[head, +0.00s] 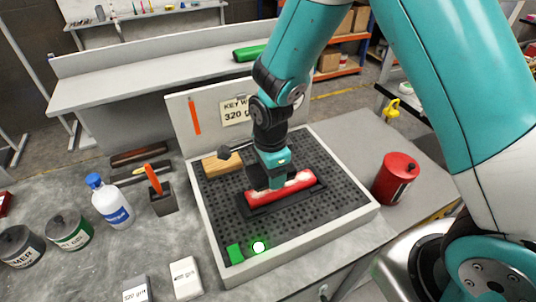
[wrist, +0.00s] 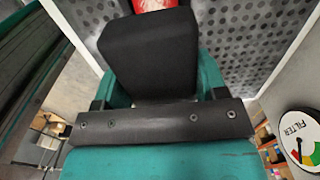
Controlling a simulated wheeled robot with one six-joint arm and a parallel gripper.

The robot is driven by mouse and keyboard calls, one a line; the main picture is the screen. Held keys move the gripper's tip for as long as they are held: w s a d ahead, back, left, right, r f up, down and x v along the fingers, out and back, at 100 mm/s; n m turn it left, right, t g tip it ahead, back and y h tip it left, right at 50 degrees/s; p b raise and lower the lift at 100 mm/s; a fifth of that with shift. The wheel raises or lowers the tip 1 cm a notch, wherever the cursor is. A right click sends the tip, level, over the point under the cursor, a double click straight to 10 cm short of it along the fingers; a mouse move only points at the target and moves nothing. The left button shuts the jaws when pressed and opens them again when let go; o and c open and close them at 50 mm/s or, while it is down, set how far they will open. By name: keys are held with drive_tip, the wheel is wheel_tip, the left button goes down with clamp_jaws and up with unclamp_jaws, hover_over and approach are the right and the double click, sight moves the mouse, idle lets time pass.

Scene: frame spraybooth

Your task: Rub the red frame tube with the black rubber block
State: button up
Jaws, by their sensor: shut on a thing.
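The red frame tube (head: 298,187) lies in a black cradle (head: 318,193) on the perforated bed, with pale patches along its top. A bit of the tube (wrist: 152,4) also shows at the top of the wrist view. In the wrist view my gripper (wrist: 150,95) is shut on the black rubber block (wrist: 150,55), which fills the middle of the view. The block's lower end is close to the tube; I cannot tell whether they touch.
The grey tray rim (head: 300,238) surrounds the perforated bed. A wooden block (head: 220,165), green piece (head: 235,253) and glowing white spot (head: 259,247) are on it. A red can (head: 396,178) stands right; a white bottle (head: 110,203) and tins (head: 68,231) stand left. A sign board (head: 190,135) stands behind.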

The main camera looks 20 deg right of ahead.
drive_tip(key=shift+r+p, duration=1)
drive_tip(key=shift+r, duration=0.65)
